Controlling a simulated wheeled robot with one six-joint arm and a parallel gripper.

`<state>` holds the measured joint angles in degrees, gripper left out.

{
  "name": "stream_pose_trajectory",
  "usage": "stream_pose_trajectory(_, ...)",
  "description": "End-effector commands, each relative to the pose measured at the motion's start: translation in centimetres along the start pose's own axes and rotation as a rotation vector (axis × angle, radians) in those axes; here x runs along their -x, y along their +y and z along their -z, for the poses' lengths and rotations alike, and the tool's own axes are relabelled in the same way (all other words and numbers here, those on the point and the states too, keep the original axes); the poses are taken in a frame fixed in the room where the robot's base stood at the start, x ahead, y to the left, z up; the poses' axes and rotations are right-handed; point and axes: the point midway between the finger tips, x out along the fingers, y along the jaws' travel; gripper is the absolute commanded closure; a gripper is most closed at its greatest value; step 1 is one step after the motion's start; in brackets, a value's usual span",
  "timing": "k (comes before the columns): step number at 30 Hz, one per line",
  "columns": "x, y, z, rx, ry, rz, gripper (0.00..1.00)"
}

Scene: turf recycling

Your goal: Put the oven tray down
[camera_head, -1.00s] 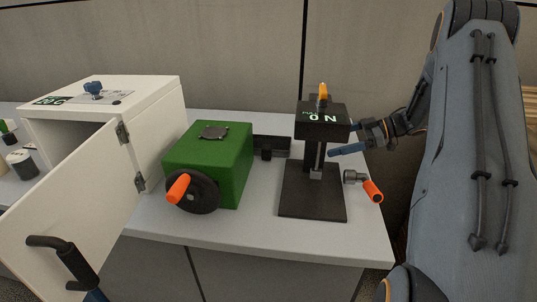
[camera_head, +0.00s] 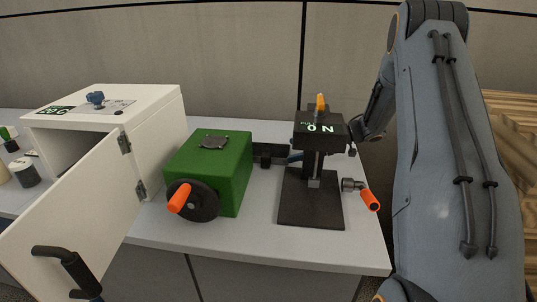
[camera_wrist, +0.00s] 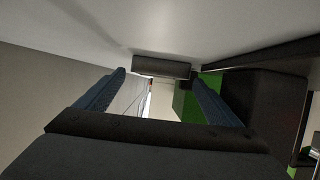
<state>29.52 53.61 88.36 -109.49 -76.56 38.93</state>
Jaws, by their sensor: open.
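A dark, low piece (camera_head: 270,157), likely the oven tray, rests on the grey table behind and right of the green machine. It is partly hidden, so I cannot be sure what it is. My gripper is mostly hidden behind the black press in the head view; a bit of blue finger shows left of the press column. In the wrist view my gripper (camera_wrist: 159,75) is open, its two blue fingers apart. A dark grey block (camera_wrist: 162,67) lies between and just beyond the fingertips, and nothing is clamped.
The green machine (camera_head: 225,165) with an orange-handled wheel and the black press (camera_head: 310,205) marked "ON" stand on the table (camera_head: 250,245). A white oven (camera_head: 160,125) has its door (camera_head: 75,225) open at left. An orange-handled crank (camera_head: 368,198) is beside the press.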

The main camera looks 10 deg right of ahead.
Motion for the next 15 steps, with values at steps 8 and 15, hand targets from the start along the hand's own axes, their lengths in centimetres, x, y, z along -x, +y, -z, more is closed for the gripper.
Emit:
stream_pose_trajectory(8,-3.7,-0.1,0.1,-0.001,0.001,0.003,0.12)
stream_pose_trajectory(15,-4.6,0.0,0.0,0.0,0.0,0.0,0.12)
